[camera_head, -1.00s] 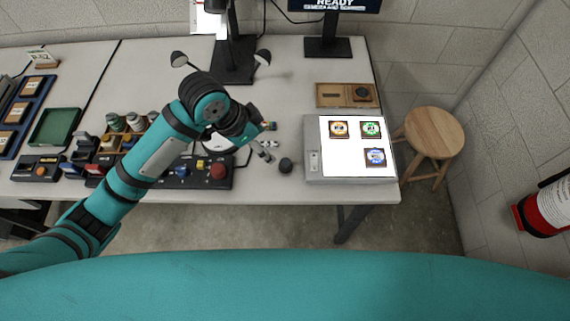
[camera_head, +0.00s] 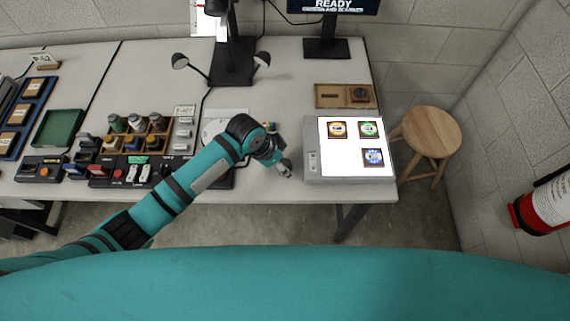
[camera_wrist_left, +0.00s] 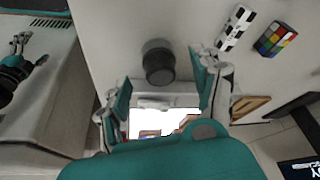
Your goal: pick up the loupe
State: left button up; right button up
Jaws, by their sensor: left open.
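The loupe (camera_wrist_left: 158,62), a small dark cylinder, stands on the grey table in the left wrist view. It appears between the fingers of my left gripper (camera_wrist_left: 160,78), which is open and empty, with gaps on both sides. In the head view my left gripper (camera_head: 284,170) is low over the table, just left of the light box, and hides the loupe. My right gripper is not in view.
The lit light box (camera_head: 312,176) bears three coloured square pieces. A colour-checked cube (camera_wrist_left: 275,39) and a black-and-white scale bar (camera_wrist_left: 235,28) lie near the loupe. A wooden tray (camera_head: 333,95) is behind. A control panel (camera_head: 132,171) lies left.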

aim_at(284, 163)
pick_arm(q)
jog(key=shift+x, duration=1.5)
jog(key=shift+c, duration=0.5)
jog(key=c, duration=1.1)
